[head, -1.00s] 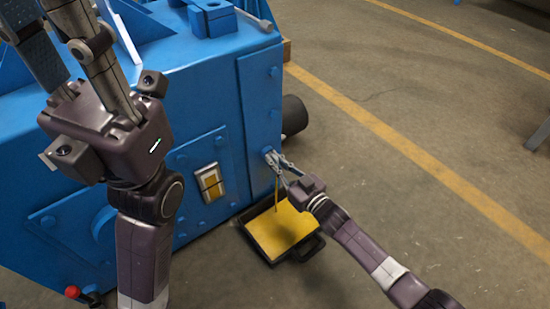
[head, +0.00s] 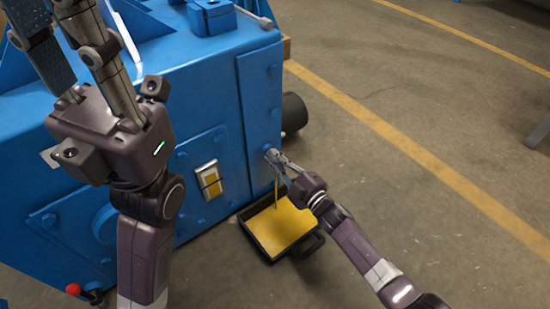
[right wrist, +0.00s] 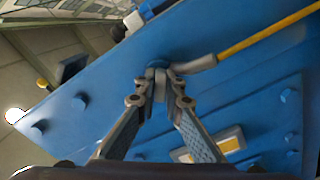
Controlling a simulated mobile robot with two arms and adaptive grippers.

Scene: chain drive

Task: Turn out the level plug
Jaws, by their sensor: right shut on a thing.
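The blue chain case (head: 205,95) has a small grey level plug (right wrist: 158,82) low on its end panel. My right gripper (head: 270,156) is at that panel; in the right wrist view its fingers (right wrist: 158,98) close on the plug from both sides. The plug sits at the panel; I cannot tell how far it is turned. A short grey spout (right wrist: 196,64) beside it lets out a yellow oil stream (head: 276,192). The stream falls into a black drip tray (head: 262,252) with yellow oil in it. My left gripper (head: 70,28) looks open and empty, fingertips partly cut off above.
A sight glass (head: 209,179) with yellow in it is on the case front. A dark cylinder (head: 294,113) sticks out behind the end panel. A red-knobbed lever (head: 73,289) is at bottom left.

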